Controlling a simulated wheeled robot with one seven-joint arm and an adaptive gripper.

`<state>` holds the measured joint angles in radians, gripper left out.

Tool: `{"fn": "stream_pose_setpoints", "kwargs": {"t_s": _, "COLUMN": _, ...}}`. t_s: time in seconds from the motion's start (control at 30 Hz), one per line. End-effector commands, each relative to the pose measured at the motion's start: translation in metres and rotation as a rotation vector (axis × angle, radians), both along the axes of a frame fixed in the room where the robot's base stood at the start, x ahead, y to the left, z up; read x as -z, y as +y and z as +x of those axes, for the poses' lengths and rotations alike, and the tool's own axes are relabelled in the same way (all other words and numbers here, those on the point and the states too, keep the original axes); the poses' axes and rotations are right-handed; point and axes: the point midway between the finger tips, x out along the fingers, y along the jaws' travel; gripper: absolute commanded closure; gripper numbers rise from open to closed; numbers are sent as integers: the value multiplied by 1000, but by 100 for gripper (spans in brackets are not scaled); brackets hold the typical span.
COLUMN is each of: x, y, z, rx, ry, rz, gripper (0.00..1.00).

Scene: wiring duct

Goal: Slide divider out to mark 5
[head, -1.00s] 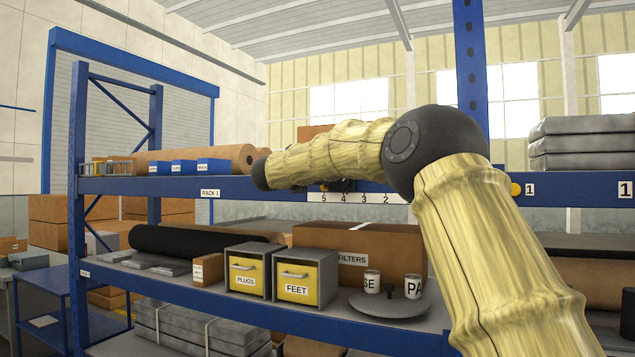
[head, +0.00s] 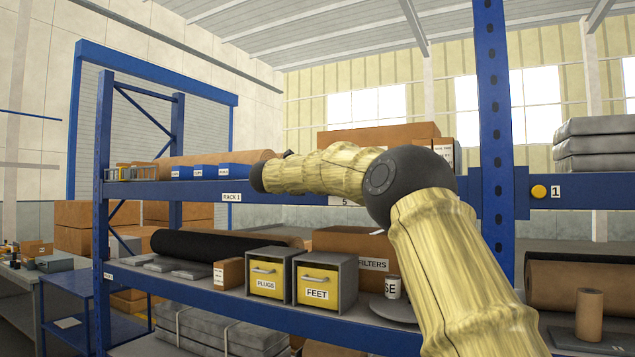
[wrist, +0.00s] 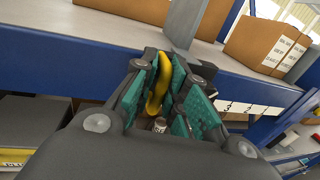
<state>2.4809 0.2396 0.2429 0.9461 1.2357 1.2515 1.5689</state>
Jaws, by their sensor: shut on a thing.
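In the wrist view my gripper (wrist: 165,92) has its teal pads shut on a yellow handle (wrist: 154,88) at the front edge of the blue shelf beam. I take this handle to be the divider's; how it joins the divider is hidden by the fingers. A grey upright strip (wrist: 183,22) rises behind it on the shelf. The white mark strip (wrist: 240,107) runs along the beam to the right of the gripper. In the head view mark 5 (head: 345,201) shows just below my arm; the other marks, my gripper and the handle are hidden behind the arm.
Cardboard boxes (wrist: 268,40) and a grey post (wrist: 303,62) stand on the shelf right of the grip. On the head view's upper shelf, blue bins (head: 205,171) lie to the left. A blue upright (head: 493,130) stands close to my elbow.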

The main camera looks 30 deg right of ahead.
Motion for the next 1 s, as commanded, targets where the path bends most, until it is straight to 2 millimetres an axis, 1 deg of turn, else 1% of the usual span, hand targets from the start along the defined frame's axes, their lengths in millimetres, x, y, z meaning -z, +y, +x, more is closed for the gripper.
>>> {"fn": "stream_pose_setpoints", "kwargs": {"t_s": 0.07, "x": -1, "y": -1, "z": -1, "rx": 2, "ry": -2, "rz": 0, "gripper": 100}}
{"fn": "stream_pose_setpoints", "kwargs": {"t_s": 0.1, "x": -1, "y": -1, "z": -1, "rx": 2, "ry": -2, "rz": 1, "gripper": 82}}
{"fn": "stream_pose_setpoints", "kwargs": {"t_s": 0.17, "x": -1, "y": -1, "z": -1, "rx": 2, "ry": -2, "rz": 1, "gripper": 71}}
{"fn": "stream_pose_setpoints", "kwargs": {"t_s": 0.2, "x": -1, "y": -1, "z": -1, "rx": 1, "ry": -1, "rz": 0, "gripper": 68}}
{"fn": "stream_pose_setpoints", "kwargs": {"t_s": 0.5, "x": 0, "y": 1, "z": 0, "rx": 0, "ry": 0, "rz": 0, "gripper": 68}}
{"fn": "stream_pose_setpoints", "kwargs": {"t_s": 0.63, "x": 0, "y": 8, "z": -3, "rx": 0, "ry": 0, "rz": 0, "gripper": 68}}
{"fn": "stream_pose_setpoints", "kwargs": {"t_s": 0.77, "x": 0, "y": 24, "z": -9, "rx": -1, "ry": 2, "rz": -1, "gripper": 68}}
{"fn": "stream_pose_setpoints", "kwargs": {"t_s": 1.0, "x": -1, "y": 66, "z": -26, "rx": -1, "ry": 0, "rz": -1, "gripper": 68}}
